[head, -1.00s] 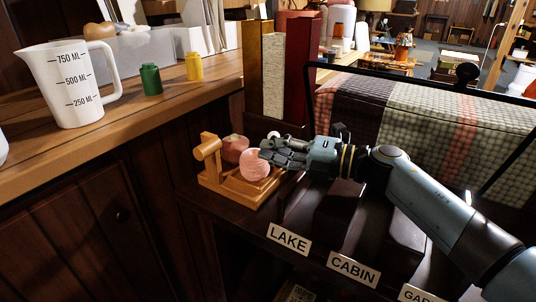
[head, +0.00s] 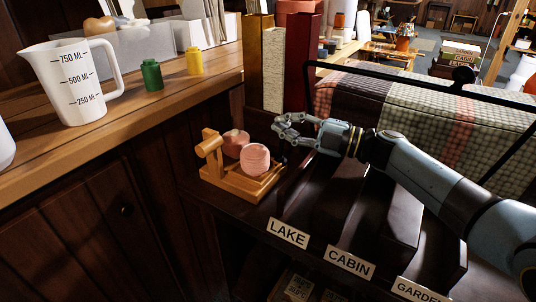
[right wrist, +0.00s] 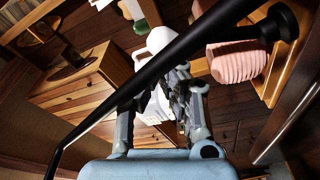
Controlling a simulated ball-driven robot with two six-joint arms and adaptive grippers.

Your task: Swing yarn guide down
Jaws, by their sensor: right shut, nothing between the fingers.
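A light wooden yarn stand (head: 211,178) sits at the left end of the dark shelf in the head view. It has a short upright with a rounded crosspiece (head: 210,145) at its left. Two pink yarn balls rest in it, a front one (head: 256,159) and a rear one (head: 235,141). Ribbed pink yarn also shows in the right wrist view (right wrist: 237,60). I cannot tell which part is the yarn guide. My right gripper (head: 277,127) is shut and empty, just above and right of the front ball, apart from it. My left gripper is not in view.
Dark shelf dividers labelled LAKE (head: 288,233) and CABIN (head: 349,263) lie below my right arm. A plaid blanket (head: 420,105) is behind it, with a black bar (head: 400,83) in front. A measuring jug (head: 72,83) stands on the wooden counter (head: 165,103).

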